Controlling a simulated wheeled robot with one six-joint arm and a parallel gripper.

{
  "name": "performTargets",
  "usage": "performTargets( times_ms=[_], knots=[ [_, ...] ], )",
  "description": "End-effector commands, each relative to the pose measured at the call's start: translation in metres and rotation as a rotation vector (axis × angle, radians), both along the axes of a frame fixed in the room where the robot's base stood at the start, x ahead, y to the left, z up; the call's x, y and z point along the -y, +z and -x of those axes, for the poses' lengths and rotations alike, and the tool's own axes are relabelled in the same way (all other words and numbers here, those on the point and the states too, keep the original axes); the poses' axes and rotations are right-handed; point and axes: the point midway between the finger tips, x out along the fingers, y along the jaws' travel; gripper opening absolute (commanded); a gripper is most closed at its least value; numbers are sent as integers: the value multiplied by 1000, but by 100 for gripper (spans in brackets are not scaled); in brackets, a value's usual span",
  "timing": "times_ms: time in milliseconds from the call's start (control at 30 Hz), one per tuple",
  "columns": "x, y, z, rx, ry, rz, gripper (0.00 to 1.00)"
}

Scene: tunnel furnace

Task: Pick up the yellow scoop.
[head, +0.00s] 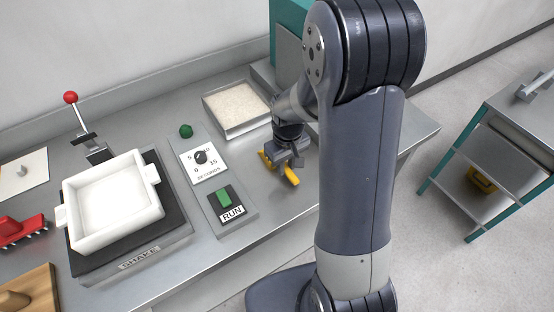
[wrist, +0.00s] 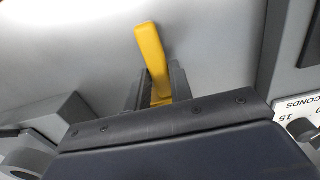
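The yellow scoop (head: 290,176) is at the bench's right part, below the tray of pale granules. My gripper (head: 284,158) is down over it and hides its middle; a yellow part also shows to the left of the fingers. In the wrist view the scoop's yellow handle (wrist: 150,48) runs up between the two dark fingers of my gripper (wrist: 158,88). The fingers flank the handle closely, but whether both press on it is unclear. The rest of the scoop is hidden behind the gripper body. I cannot tell whether it touches the bench.
A metal tray of pale granules (head: 210,112) stands just behind my gripper. To the left are a control panel (head: 240,226) with a dial and green RUN switch, and a white box (head: 112,234) on the SHAKE plate. A teal-framed cart (head: 452,163) stands at right, beyond open floor.

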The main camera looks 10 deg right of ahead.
Motion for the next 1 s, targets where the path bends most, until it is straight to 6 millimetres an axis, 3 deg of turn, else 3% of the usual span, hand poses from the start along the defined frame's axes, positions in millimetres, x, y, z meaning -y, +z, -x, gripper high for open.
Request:
performTargets(
  times_ms=[233,567,767,1000],
  knots=[
    [0,0,0,0,0,0,0],
    [0,4,-1,2,0,0,0],
    [0,31,-1,7,0,0,0],
    [0,78,-1,6,0,0,0]
  ],
)
